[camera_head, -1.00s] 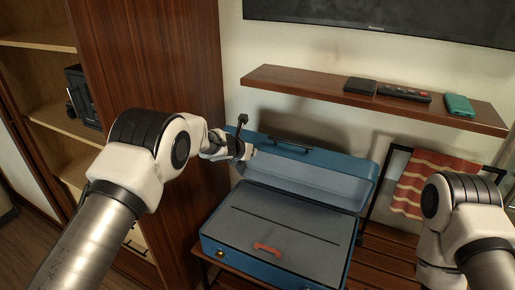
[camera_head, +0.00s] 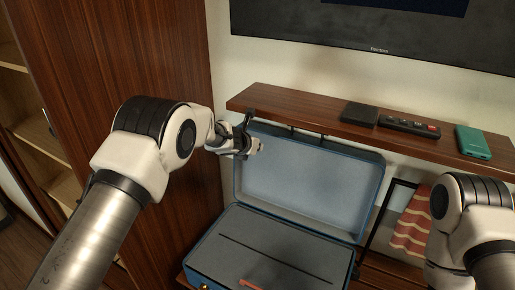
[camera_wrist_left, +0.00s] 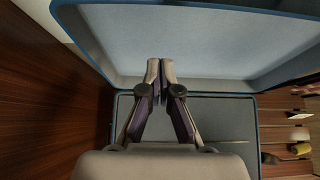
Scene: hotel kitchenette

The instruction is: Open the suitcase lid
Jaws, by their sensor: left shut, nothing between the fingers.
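The blue suitcase has a grey-lined base (camera_head: 265,258) with a dark slit across its lining. Its lid (camera_head: 308,190) stands raised at the back, its pale inside facing me. In the left wrist view the lid (camera_wrist_left: 215,45) fills the top, with the base's grey lining (camera_wrist_left: 222,118) below. My left gripper (camera_head: 257,147) is at the lid's upper left corner in the head view, its fingers shut and empty. In the left wrist view its fingertips (camera_wrist_left: 160,64) overlap the lid's inner face; I cannot tell whether they touch. My right arm shows at the right, its gripper out of view.
A wooden shelf (camera_head: 290,112) runs close above the lid, holding a black box (camera_head: 360,113), a remote (camera_head: 409,126) and a green item (camera_head: 473,141). A wooden cabinet (camera_head: 150,60) stands left. A striped towel (camera_head: 412,222) hangs on a rack at right.

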